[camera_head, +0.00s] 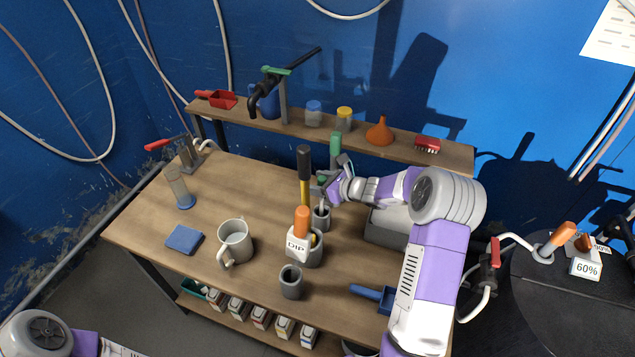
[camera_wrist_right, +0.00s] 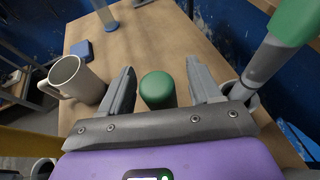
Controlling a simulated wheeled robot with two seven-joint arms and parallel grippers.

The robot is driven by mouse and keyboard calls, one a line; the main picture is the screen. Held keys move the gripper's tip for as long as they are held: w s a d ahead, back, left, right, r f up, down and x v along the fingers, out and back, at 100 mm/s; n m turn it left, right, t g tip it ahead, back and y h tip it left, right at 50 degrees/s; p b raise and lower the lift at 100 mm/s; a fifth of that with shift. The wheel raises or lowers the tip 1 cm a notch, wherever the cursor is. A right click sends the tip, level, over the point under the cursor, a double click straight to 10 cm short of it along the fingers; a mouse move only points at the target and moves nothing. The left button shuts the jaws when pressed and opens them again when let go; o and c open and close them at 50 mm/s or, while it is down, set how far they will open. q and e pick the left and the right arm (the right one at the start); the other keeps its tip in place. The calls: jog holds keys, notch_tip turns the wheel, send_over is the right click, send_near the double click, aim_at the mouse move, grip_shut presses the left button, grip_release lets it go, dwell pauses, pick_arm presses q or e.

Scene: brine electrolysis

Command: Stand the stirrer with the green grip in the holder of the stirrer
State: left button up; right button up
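The stirrer's green grip (camera_head: 322,180) is upright beside my right gripper in the head view. In the right wrist view the green grip (camera_wrist_right: 157,90) is between the two fingers, with a gap on each side. My right gripper (camera_wrist_right: 160,88) is open around it; it also shows in the head view (camera_head: 326,187). Below, a pale shaft goes down into a grey cup-shaped holder (camera_head: 321,219). The shaft's lower end is hidden inside. My left gripper is not in view; only part of my left arm shows at the lower left.
Another green-handled tool (camera_head: 335,147) stands close behind my right gripper. A black-headed tool with a yellow shaft (camera_head: 304,165) and an orange-handled tool marked DIP (camera_head: 302,222) stand close by. An empty grey cup (camera_head: 292,283) and a mug (camera_head: 235,241) are nearer.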

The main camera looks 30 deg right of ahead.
jog(key=v, duration=0.7)
jog(key=shift+s, duration=0.3)
jog(key=shift+d+r, duration=0.1)
jog(key=shift+r, duration=0.1)
dwell(0.4)
